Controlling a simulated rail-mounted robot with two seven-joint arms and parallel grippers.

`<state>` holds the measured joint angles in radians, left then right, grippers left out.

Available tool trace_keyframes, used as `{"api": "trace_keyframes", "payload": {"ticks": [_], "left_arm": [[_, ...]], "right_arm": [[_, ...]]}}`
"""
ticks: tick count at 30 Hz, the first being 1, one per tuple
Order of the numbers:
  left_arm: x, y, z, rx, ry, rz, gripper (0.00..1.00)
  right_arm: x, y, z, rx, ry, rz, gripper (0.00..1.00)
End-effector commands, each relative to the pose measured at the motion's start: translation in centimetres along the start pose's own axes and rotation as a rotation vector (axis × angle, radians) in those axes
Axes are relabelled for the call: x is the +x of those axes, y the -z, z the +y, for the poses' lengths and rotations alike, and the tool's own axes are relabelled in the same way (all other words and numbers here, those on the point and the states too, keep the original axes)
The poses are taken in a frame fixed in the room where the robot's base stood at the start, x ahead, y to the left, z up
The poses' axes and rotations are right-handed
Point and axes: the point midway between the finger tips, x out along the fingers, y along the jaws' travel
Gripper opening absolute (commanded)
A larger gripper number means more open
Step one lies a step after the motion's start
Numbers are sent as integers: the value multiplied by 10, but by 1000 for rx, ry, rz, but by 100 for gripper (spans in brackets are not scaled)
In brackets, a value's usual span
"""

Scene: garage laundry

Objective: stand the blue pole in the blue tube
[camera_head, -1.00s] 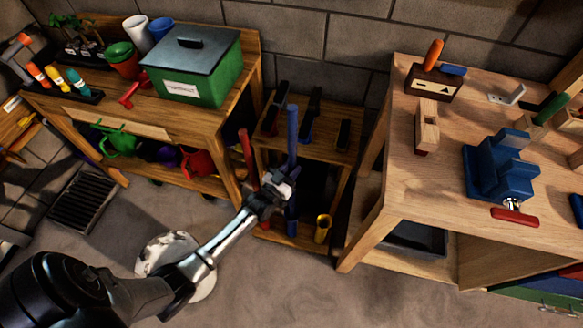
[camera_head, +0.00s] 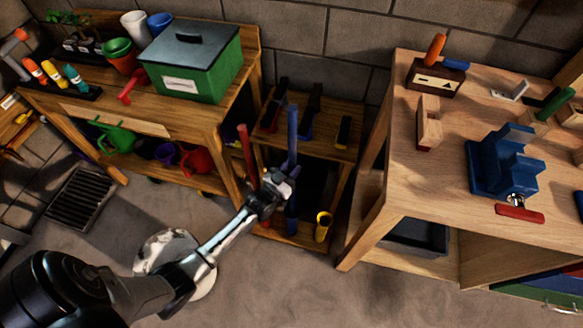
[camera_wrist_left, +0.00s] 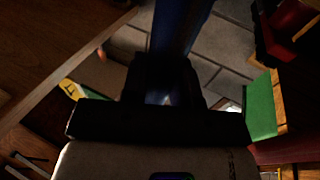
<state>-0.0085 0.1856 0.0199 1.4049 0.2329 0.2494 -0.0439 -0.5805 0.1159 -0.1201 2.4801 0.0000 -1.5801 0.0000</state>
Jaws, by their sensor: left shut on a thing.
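The blue pole (camera_head: 292,140) stands nearly upright in the low wooden rack between the two benches. My left gripper (camera_head: 280,184) is shut on it at about mid-height. The pole also shows in the left wrist view (camera_wrist_left: 178,25), running up between the dark fingers. Below the gripper a dark blue upright shape (camera_head: 291,220) reaches down to the rack's lower board. It lies in shadow, and I cannot tell where pole ends and blue tube begins, or whether the pole's foot is inside the tube. My right gripper is not in view.
A red pole (camera_head: 247,155) stands close to the left of the gripper. A yellow tube (camera_head: 323,227) stands at the rack's lower right. Dark-handled items sit on the rack's top shelf (camera_head: 325,140). Benches flank the rack, the right one carrying a blue vise (camera_head: 503,165).

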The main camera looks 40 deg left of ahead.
Motion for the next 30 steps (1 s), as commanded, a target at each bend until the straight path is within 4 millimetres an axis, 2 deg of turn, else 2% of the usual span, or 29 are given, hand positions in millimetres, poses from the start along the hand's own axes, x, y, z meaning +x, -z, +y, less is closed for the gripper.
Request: {"api": "trace_keyframes", "payload": {"ticks": [30], "left_arm": [[-4,-50,0,0,0,2,0]], "right_arm": [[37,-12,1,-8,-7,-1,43]]}}
